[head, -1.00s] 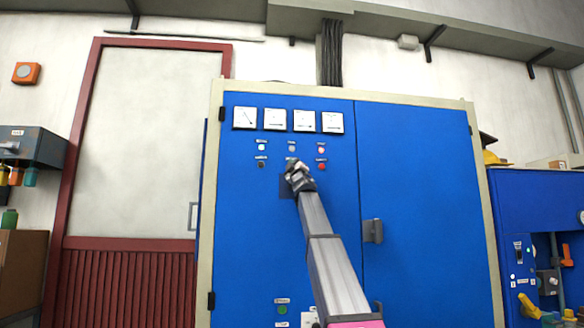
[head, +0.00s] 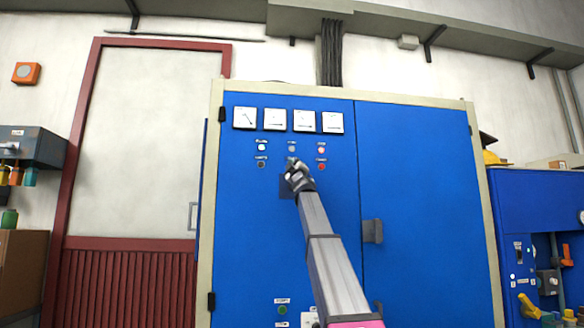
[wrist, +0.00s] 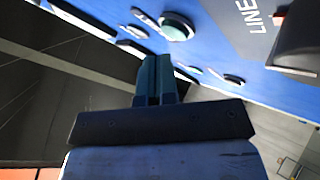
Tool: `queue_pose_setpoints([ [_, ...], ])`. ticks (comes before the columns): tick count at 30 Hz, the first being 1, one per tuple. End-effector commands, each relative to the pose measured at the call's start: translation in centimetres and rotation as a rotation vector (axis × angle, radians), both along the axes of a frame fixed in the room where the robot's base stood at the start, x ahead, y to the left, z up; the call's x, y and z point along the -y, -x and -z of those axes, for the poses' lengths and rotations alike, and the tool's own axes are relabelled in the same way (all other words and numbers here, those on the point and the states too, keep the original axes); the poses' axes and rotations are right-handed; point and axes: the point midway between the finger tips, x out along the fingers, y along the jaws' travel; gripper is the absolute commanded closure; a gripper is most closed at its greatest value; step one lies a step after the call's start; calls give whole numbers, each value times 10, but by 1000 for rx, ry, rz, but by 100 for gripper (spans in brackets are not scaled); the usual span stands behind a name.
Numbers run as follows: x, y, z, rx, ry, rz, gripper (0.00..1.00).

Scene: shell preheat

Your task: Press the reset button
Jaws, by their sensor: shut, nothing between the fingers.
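The blue cabinet (head: 420,130) carries a row of small lamps with a row of buttons beneath. The lower row shows a dark button (head: 261,164) at left and a red button (head: 321,166) at right. The labels are too small to read, so I cannot tell which is the reset button. My gripper (head: 292,163) is in front of the panel between these two buttons and hides what is behind it. In the wrist view my gripper (wrist: 155,78) has its fingers shut and empty. A round green part (wrist: 177,27) is on the panel beyond the fingertips; contact is not visible.
Several white meters (head: 274,119) sit above the lamps. A grey door handle (head: 372,231) and a green button (head: 282,310) are lower on the cabinet. The wrist view shows a dark knob (wrist: 300,40) beside lettering reading "LINE".

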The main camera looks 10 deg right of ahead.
Motion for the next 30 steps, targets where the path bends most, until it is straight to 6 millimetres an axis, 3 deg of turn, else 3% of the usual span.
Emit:
queue_pose_setpoints([
  [30, 0, -9, 0, 0, 0, 0, 100],
])
